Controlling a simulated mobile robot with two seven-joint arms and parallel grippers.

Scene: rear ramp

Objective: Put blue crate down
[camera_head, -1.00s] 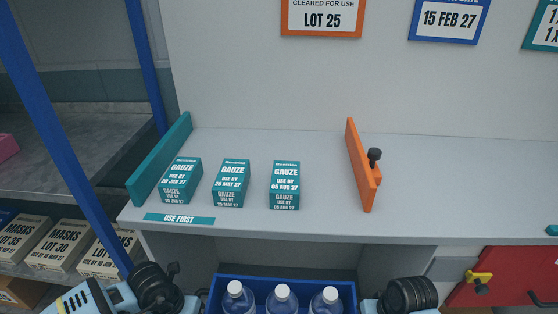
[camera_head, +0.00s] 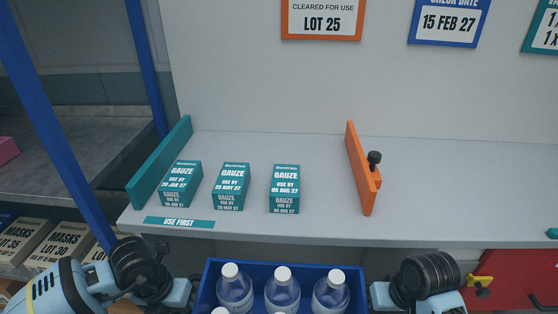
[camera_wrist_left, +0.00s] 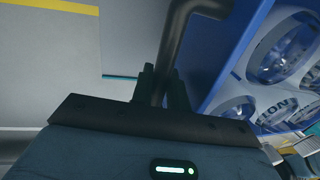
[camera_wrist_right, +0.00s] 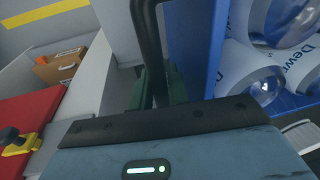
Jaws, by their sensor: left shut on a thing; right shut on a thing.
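The blue crate (camera_head: 285,265) is at the bottom of the head view, in front of the shelf, with several clear white-capped bottles (camera_head: 283,288) in it. Its blue wall also shows in the left wrist view (camera_wrist_left: 222,65) and the right wrist view (camera_wrist_right: 197,45). My left gripper (camera_head: 190,292) is shut on a dark handle (camera_wrist_left: 178,50) at the crate's left side. My right gripper (camera_head: 374,295) is shut on the matching handle (camera_wrist_right: 147,35) at its right side. The crate's underside and what lies below it are hidden.
The grey shelf top (camera_head: 450,190) holds three teal gauze boxes (camera_head: 230,187) at left, beside a teal side board (camera_head: 160,160). An orange divider (camera_head: 360,170) stands right of them. The shelf is bare between boxes and divider. A red panel (camera_head: 515,285) is lower right.

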